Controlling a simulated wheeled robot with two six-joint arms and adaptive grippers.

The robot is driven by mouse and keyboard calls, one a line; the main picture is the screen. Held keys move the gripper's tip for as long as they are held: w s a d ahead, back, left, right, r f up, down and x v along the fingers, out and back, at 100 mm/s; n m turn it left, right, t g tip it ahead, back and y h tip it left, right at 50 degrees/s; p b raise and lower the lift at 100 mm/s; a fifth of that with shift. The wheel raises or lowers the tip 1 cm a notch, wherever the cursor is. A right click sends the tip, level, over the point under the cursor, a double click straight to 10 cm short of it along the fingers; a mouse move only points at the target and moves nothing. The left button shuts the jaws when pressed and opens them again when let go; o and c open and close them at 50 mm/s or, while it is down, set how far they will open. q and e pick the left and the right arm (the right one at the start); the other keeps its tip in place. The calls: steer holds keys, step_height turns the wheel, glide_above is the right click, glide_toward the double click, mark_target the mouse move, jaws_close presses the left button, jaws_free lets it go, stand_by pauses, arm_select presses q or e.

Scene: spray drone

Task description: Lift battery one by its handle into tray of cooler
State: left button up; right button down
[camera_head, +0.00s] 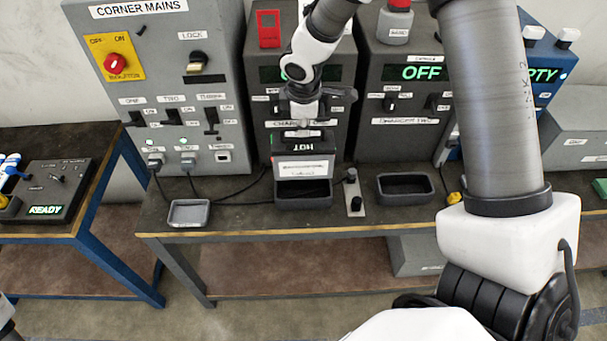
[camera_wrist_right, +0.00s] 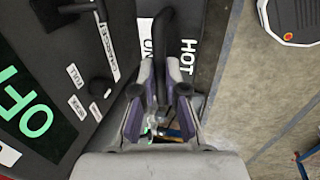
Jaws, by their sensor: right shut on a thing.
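Battery one appears as a dark block (camera_head: 305,146) with a white label and a display reading HOT, upside down in the head view. It is upright at the front of the left charger, just above or in that charger's black tray (camera_head: 303,190); contact cannot be told. My right gripper (camera_head: 304,118) is shut on its handle from above. In the right wrist view the black handle (camera_wrist_right: 162,35) runs between my fingers (camera_wrist_right: 158,95), beside the HOT strip (camera_wrist_right: 189,50). A blue unit (camera_head: 545,72) with a display ending in "PTY" may be the cooler; my arm hides much of it.
The second charger (camera_head: 400,100) reads OFF, with an empty black tray (camera_head: 405,187) before it. A small grey tray (camera_head: 189,212) and a switch plate (camera_head: 353,195) sit near the bench's front edge. Cables run from the mains cabinet (camera_head: 165,85). A side table (camera_head: 75,215) stands left.

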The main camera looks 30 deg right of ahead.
steer(key=shift+w+d+r+p+v, duration=0.15)
steer(key=shift+w+p+v, duration=0.1)
steer(key=shift+p+v, duration=0.8)
steer(key=shift+w+d+p+v, duration=0.15)
steer(key=shift+w+p+v, duration=0.1)
steer(key=shift+p+v, duration=0.85)
steer(key=shift+w+d+r+p+v, duration=0.1)
steer(key=shift+w+p+v, duration=0.1)
steer(key=shift+p+v, duration=0.85)
steer(key=shift+r+b, duration=0.2)
steer(key=shift+b, duration=0.15)
steer(key=shift+f, duration=0.1)
